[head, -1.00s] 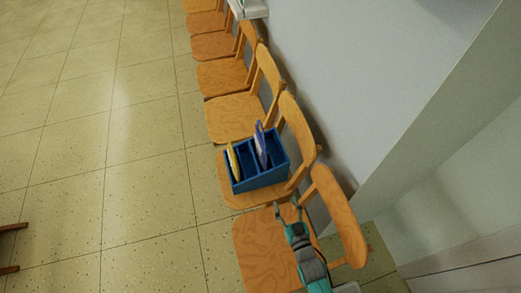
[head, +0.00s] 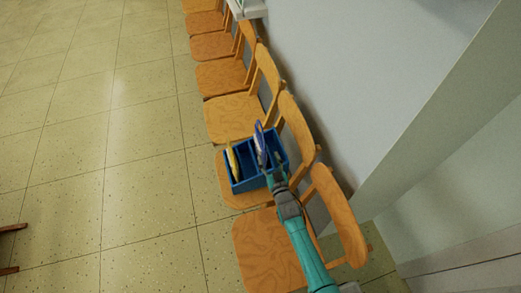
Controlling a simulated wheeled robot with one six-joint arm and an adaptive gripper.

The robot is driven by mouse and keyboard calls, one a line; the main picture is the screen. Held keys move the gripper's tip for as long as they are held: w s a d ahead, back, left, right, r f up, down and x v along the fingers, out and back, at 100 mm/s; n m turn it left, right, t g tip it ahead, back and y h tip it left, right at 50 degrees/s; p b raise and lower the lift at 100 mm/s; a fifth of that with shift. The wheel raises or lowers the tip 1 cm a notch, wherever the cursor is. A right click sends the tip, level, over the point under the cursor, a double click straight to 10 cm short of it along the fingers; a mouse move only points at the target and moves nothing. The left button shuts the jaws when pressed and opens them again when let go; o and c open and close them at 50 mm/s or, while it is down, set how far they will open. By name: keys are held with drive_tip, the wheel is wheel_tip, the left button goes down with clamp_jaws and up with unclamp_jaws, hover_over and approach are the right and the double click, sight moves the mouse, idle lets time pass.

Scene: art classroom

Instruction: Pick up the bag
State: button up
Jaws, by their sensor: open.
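A blue divided box (head: 247,184) sits on the seat of a wooden chair in the row along the wall. Two thin items stand in it: a yellow one (head: 232,160) in the left part and a blue and white one (head: 260,142) further right, rising above the rim. They look like flat packets or bags; I cannot tell which is the bag. My gripper (head: 271,164) is open over the right part of the box, close to the blue and white item. Whether it touches anything is not clear.
The chair (head: 262,252) nearest me has an empty seat under my arm. More empty chairs (head: 233,117) continue up the row. A grey wall (head: 345,90) runs close behind the backrests. The tiled floor (head: 110,170) on the left is open.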

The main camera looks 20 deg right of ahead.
sight(264, 149)
drive_tip(key=w, duration=0.3)
drive_tip(key=shift+w+a, duration=0.25)
drive_tip(key=shift+w, duration=0.9)
clamp_jaws()
